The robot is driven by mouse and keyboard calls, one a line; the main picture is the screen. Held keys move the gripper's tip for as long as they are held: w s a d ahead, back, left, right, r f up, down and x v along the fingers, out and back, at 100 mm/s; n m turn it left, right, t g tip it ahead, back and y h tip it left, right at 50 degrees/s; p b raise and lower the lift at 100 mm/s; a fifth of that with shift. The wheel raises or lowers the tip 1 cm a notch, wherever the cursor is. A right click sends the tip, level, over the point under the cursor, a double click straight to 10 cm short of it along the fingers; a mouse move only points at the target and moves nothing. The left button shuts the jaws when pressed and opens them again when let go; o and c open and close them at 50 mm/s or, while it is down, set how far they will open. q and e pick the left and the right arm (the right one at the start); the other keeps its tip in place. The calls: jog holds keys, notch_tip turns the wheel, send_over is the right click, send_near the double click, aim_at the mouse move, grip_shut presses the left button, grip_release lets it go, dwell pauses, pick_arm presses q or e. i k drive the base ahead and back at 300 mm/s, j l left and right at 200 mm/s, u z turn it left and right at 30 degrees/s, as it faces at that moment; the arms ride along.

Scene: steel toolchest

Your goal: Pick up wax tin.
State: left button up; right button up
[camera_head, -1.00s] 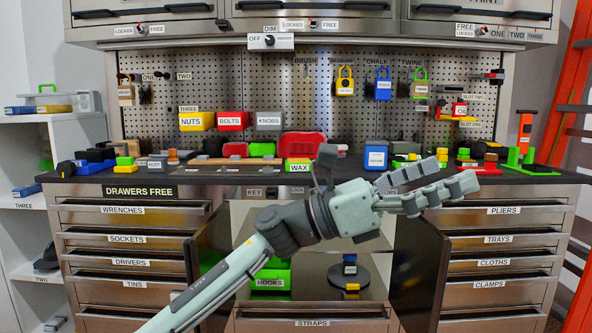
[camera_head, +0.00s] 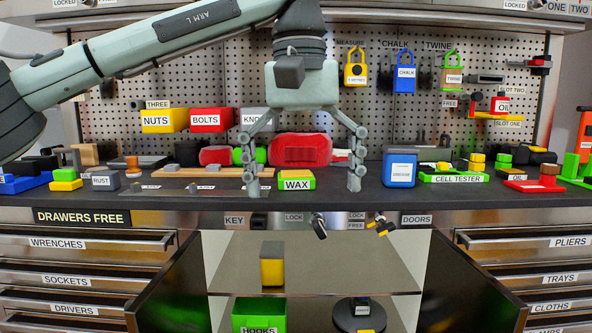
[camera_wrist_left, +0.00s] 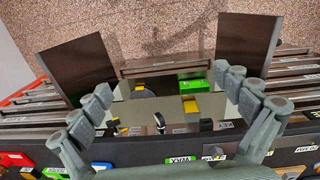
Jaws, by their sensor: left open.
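The wax tin (camera_head: 296,181) is a small green and yellow box with a WAX label, upright on the dark worktop. My left gripper (camera_head: 304,188) points down, open and empty. In the head view its fingers appear on either side of the tin, with gaps at both sides and no visible contact. The left wrist view shows the tin (camera_wrist_left: 181,160) near the bottom edge, off the line between the spread fingertips (camera_wrist_left: 163,82). How far the fingertips are from the tin in depth is unclear. My right gripper is in neither view.
A red case (camera_head: 300,149) stands behind the tin, and a blue box (camera_head: 400,169) is to the right. A rust box (camera_head: 105,181) is farther left. The worktop's front edge (camera_head: 280,205) is close. Below, the cabinet doors (camera_head: 168,290) stand open.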

aim_at(287, 180)
jog(key=i, duration=1.1)
